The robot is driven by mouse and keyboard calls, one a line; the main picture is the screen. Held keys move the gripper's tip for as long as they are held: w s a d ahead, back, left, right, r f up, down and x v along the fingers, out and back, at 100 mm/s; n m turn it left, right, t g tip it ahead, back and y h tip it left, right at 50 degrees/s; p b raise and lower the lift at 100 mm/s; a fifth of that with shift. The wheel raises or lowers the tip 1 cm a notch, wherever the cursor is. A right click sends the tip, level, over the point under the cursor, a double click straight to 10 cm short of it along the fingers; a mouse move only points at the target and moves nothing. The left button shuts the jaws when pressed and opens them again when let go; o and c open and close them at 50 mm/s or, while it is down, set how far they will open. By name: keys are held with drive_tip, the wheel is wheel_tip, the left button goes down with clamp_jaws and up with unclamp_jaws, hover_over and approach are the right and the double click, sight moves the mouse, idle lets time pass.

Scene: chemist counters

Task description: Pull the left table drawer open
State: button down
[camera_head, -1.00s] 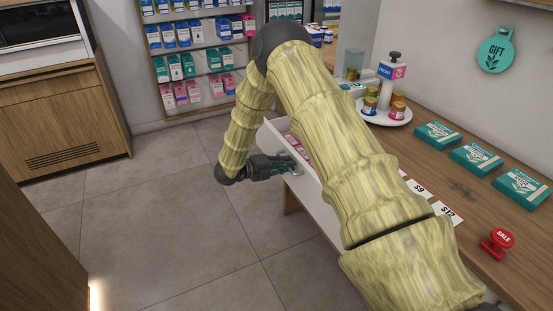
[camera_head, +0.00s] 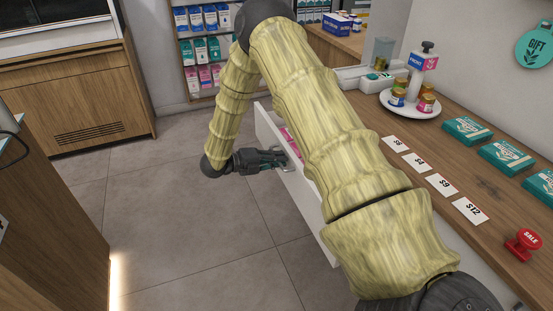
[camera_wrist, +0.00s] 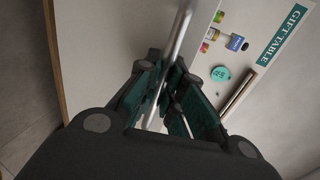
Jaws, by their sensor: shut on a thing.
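The left table drawer stands pulled out from the wooden table (camera_head: 480,180), its long white front (camera_head: 315,222) facing left in the head view. Pink packages (camera_head: 289,141) show inside it, and my arm covers much of the rest. My gripper (camera_head: 283,159) is at the drawer's metal handle. In the wrist view the silver handle bar (camera_wrist: 181,30) runs between the dark green fingers of my gripper (camera_wrist: 168,75), which are shut on it. A pale panel (camera_wrist: 105,45) lies beyond the fingers there.
Price cards (camera_head: 441,185), teal boxes (camera_head: 507,157), a round stand (camera_head: 410,107) with jars and a red sale sign (camera_head: 523,244) are on the tabletop. A wooden cabinet (camera_head: 90,95) stands at the back left. The grey floor (camera_head: 170,215) left of the drawer is clear.

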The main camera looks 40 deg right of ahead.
drive_tip(key=c, duration=1.8)
unclamp_jaws()
drive_tip(key=v, duration=1.2)
drive_tip(key=shift+f, duration=0.15)
